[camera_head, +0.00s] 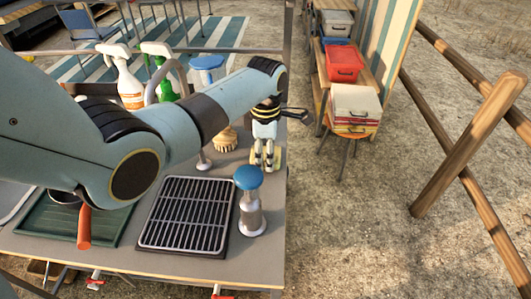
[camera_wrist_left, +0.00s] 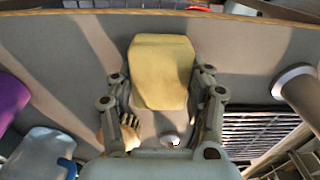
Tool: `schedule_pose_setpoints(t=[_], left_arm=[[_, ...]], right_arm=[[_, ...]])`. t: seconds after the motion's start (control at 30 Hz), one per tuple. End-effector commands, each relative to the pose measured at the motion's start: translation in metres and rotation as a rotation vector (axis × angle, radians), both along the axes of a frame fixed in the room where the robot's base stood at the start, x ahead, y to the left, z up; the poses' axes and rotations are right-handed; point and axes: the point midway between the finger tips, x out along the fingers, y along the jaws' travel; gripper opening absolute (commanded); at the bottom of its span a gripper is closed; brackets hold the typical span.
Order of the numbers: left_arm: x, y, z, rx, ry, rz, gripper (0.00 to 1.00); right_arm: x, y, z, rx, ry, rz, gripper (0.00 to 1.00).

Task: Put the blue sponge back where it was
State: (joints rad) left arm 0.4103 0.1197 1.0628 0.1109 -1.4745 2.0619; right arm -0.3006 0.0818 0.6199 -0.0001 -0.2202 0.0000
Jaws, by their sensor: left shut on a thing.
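My left gripper (camera_head: 265,162) points down over the right edge of the grey tabletop. It is shut on a yellow, sponge-like block, which fills the space between its fingers in the left wrist view (camera_wrist_left: 161,72). In the head view only a thin yellowish part of the block shows beside the fingers. I cannot make out a blue sponge in either view. My right gripper is not in view.
A blue-topped metal dispenser (camera_head: 249,205) stands just in front of the left gripper, beside a black grill rack (camera_head: 187,214). A wooden brush (camera_head: 225,140) is behind. Spray bottles (camera_head: 128,82) stand at the back left. Open ground lies right of the table.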

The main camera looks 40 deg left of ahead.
Motion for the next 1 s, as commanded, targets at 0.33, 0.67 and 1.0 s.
schedule_pose_setpoints(t=[0.33, 0.67, 1.0], left_arm=[[0.000, 0.000, -0.003, 0.000, 0.000, 0.000, 0.73], [0.000, 0.000, 0.001, 0.000, 0.000, 0.000, 0.74], [0.001, 0.000, 0.066, 0.002, -0.005, 0.000, 0.74]], right_arm=[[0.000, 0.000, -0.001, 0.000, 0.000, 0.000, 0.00], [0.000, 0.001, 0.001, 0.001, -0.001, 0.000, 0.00], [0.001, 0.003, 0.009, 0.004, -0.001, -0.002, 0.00]])
